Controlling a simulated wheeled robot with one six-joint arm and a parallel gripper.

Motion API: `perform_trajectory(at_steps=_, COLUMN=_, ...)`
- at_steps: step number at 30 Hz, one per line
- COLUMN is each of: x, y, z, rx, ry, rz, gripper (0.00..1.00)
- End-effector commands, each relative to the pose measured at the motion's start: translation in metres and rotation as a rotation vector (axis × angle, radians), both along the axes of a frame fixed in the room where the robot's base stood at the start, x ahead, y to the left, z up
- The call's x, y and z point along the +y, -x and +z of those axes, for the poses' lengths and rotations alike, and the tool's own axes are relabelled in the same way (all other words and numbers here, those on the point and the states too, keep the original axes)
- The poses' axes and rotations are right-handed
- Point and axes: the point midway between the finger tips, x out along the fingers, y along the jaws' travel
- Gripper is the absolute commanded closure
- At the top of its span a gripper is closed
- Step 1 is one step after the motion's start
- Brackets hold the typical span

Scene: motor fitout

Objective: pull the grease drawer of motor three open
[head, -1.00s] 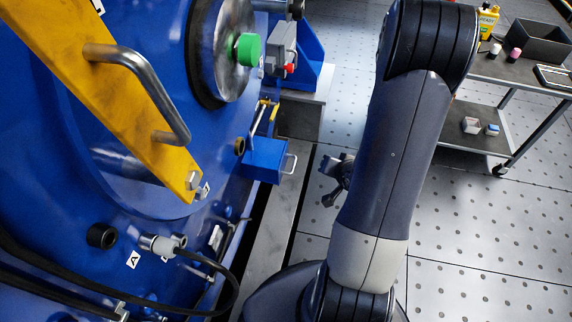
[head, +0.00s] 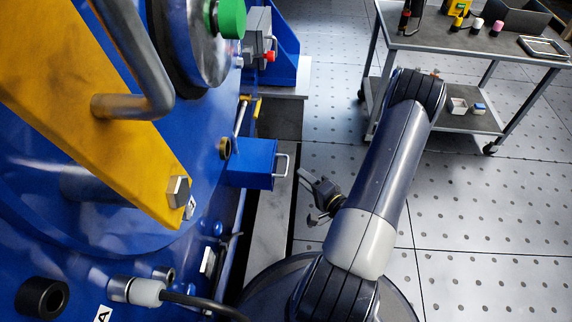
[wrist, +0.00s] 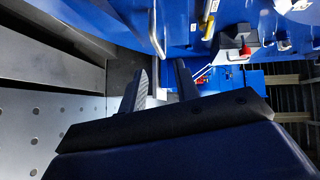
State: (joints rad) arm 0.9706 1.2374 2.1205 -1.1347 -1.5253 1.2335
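The grease drawer is most likely the blue box (head: 250,162) low on the side of the blue motor, with a U-shaped metal handle (head: 282,165) on its right face. Whether the box is a drawer pulled out or its housing is hard to tell. My gripper (head: 318,200) is right of the handle and slightly lower in the head view, apart from it. In the wrist view my gripper (wrist: 160,85) shows two dark fingers spread apart with nothing held between them. A curved metal bar (wrist: 154,32) ahead may be the handle, but I cannot be sure.
A yellow bar (head: 95,120) with a thick metal handle fills the left. A grey box with a red knob (head: 268,56) sits beyond the drawer. A cart (head: 440,42) with bins stands at the back right. The perforated floor (head: 480,220) between is open.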

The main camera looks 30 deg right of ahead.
Motion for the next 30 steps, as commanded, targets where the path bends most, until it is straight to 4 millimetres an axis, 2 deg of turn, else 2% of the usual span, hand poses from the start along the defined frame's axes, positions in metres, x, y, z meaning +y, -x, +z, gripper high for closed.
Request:
perform_trajectory(at_steps=15, x=0.014, y=-0.072, z=-0.011, rx=-0.001, ry=0.004, rz=0.004, gripper=0.7)
perform_trajectory(at_steps=21, x=0.016, y=-0.085, z=-0.012, rx=0.0, ry=0.003, rz=0.001, gripper=0.7)
perform_trajectory(at_steps=30, x=0.016, y=-0.087, z=-0.012, rx=0.0, ry=0.002, rz=0.0, gripper=0.7)
